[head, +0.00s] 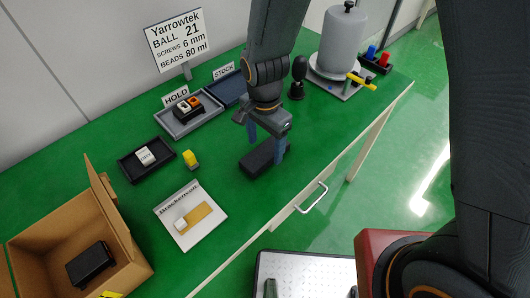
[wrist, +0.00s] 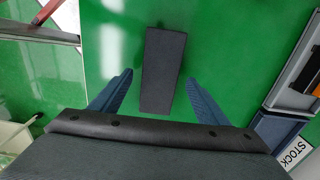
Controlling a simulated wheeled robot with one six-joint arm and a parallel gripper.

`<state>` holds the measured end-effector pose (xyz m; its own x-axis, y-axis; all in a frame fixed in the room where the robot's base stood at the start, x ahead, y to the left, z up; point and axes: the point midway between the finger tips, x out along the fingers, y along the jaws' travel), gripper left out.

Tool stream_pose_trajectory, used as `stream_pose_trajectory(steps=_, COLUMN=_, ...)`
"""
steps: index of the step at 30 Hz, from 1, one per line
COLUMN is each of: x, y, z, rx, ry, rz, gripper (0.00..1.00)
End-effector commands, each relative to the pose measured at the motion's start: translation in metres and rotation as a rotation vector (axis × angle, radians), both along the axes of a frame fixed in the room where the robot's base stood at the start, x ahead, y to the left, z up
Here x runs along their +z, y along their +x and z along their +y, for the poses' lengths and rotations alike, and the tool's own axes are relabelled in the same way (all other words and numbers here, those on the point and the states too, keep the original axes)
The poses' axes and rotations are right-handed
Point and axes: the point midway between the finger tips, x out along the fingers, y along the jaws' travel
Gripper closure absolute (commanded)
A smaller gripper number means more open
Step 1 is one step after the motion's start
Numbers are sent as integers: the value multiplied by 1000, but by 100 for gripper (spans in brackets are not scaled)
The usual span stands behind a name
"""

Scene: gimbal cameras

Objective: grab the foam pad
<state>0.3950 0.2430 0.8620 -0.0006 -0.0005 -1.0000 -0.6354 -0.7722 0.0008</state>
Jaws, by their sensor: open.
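The foam pad (head: 257,159) is a dark grey rectangular block lying on the green tabletop. It also shows in the wrist view (wrist: 162,70), upright in the picture and between the lines of my two fingers. My gripper (head: 267,146) is above the pad, with its blue fingers pointing down. In the wrist view my gripper (wrist: 160,85) is open, one finger on each side of the pad's near end, with green showing between each finger and the pad. Part of the pad is hidden behind a finger in the head view. How far the fingertips are above the table I cannot tell.
A grey HOLD tray (head: 190,119) and a blue STOCK tray (head: 230,90) stand behind. A black stand (head: 298,78) is to the right. The table's front edge is near.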

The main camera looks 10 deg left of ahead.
Motion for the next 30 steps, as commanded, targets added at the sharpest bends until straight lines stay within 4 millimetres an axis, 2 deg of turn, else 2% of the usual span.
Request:
stream_pose_trajectory(steps=6, x=-20, y=0, z=0, rx=0, ry=-1, rz=1, gripper=31)
stream_pose_trajectory(steps=15, x=-24, y=0, z=0, rx=0, ry=0, rz=0, gripper=31)
stream_pose_trajectory(steps=16, x=-24, y=0, z=0, rx=0, ry=0, rz=0, gripper=33)
stream_pose_trajectory(steps=21, x=-24, y=0, z=0, rx=0, ry=0, rz=0, gripper=62)
stream_pose_trajectory(steps=24, x=-24, y=0, z=0, rx=0, ry=0, rz=0, gripper=75)
stream_pose_trajectory(steps=30, x=-24, y=0, z=0, rx=0, ry=0, rz=-1, gripper=75)
